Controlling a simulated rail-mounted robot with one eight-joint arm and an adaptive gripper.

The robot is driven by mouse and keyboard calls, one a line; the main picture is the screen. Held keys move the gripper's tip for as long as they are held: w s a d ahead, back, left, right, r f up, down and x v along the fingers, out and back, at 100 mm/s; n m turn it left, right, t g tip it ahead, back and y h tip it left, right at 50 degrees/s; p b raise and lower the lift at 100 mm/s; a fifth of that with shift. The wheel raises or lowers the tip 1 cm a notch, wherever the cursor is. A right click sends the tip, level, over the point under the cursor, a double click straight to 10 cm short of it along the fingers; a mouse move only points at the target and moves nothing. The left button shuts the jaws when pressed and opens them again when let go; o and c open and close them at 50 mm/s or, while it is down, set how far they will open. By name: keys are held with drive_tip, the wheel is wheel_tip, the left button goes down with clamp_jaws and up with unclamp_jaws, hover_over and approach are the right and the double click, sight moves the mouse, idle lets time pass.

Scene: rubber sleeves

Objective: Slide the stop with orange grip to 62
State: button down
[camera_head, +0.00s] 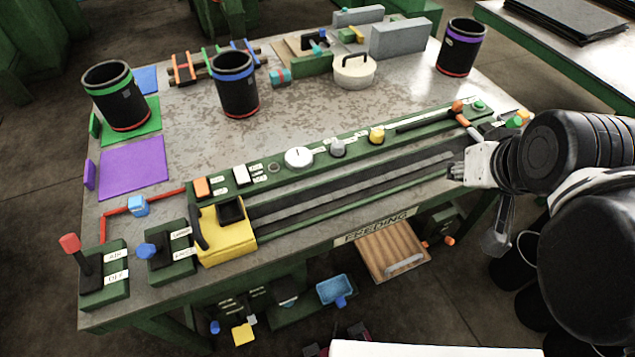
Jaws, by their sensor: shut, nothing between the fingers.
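An orange round knob (457,106) shows at the right end of the green panel, by the end of a dark slot (423,119). An orange bar-like part (463,120) lies just below it. I cannot tell which of these is the grip of the stop. No scale numbers, nor a mark for 62, can be read from here. My gripper (455,171) is at the right end of the long dark rails, below and apart from the orange parts. It is shut and empty, and its fingers look small and pale.
A yellow block (227,240) sits at the left end of the rails (350,190). The green panel (325,150) behind carries a white dial (299,157) and several knobs. Levers (70,243) stand at the front left. Dark cups (236,85) stand farther back.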

idle(0.4)
drive_tip(key=c, duration=1.5)
unclamp_jaws()
drive_tip(key=shift+r, duration=0.1)
drive_tip(key=w+d+r+n+g, duration=0.1)
drive_tip(key=w+r, duration=0.3)
drive_tip(key=w, duration=0.3)
drive_tip(key=w+d+r+g, duration=0.1)
drive_tip(key=w+d+r, duration=0.15)
drive_tip(key=w, duration=0.45)
drive_tip(key=n+g+b, duration=0.3)
drive_tip(key=n+g, duration=0.2)
hover_over(459, 102)
wheel_tip(459, 102, down, 16)
drive_tip(key=f, duration=0.1)
wheel_tip(459, 102, down, 13)
drive_tip(key=shift+f, duration=0.1)
drive_tip(key=shift+c, duration=0.3)
